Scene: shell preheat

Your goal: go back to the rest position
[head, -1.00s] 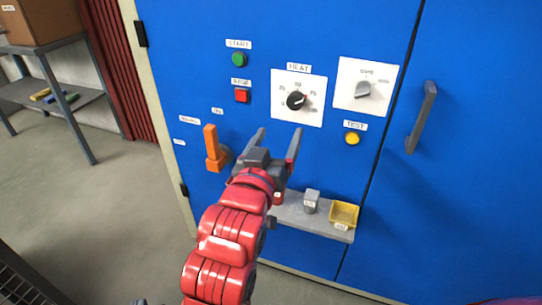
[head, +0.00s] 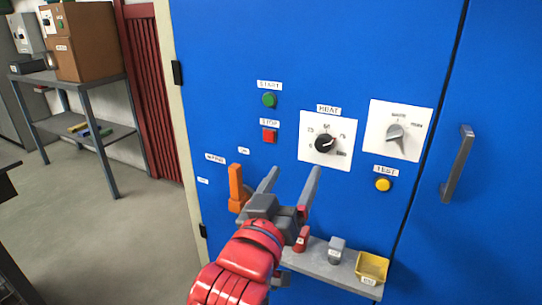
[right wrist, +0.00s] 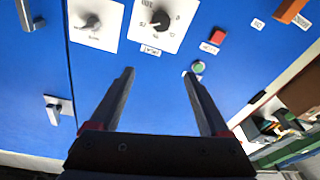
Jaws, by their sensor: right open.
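My right gripper (head: 295,170) is open and empty in front of the blue cabinet (head: 225,60), below and left of the HEAT dial. Its two fingers point up toward the panel. In the right wrist view the open gripper (right wrist: 157,72) has nothing between its fingers. My left gripper is not in view.
The cabinet carries the HEAT dial (head: 325,144), a grey knob (head: 395,133), green START (head: 269,100), red STOP (head: 270,136) and yellow TEST (head: 383,185) buttons, an orange lever (head: 236,188) and a door handle (head: 457,163). A small ledge (head: 330,270) holds a yellow tray (head: 371,267).

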